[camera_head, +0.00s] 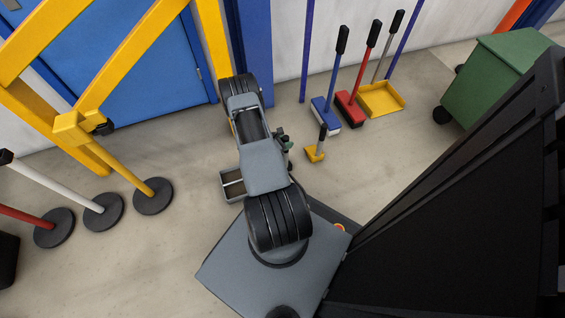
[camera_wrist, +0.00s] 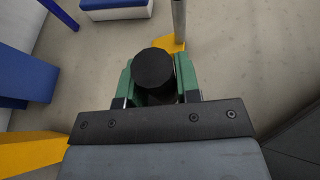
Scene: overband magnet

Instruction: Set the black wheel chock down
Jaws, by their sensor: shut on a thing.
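My gripper (camera_wrist: 153,88) has green fingers closed on either side of a black thing (camera_wrist: 153,66) in the wrist view. The rest is hidden by the fingers and the dark palm plate. In the head view my gripper (camera_head: 287,150) is small, partly behind my arm and over the floor. A dark part (camera_head: 281,133) shows at its tip there. I cannot tell whether the held thing touches the floor.
A small yellow tool with an upright handle (camera_head: 315,155) stands just right of my gripper. Blue and red brooms (camera_head: 346,108) and a yellow dustpan (camera_head: 381,99) stand along the wall. A grey open box (camera_head: 233,184) lies left of my arm. Weighted posts (camera_head: 103,211) stand left.

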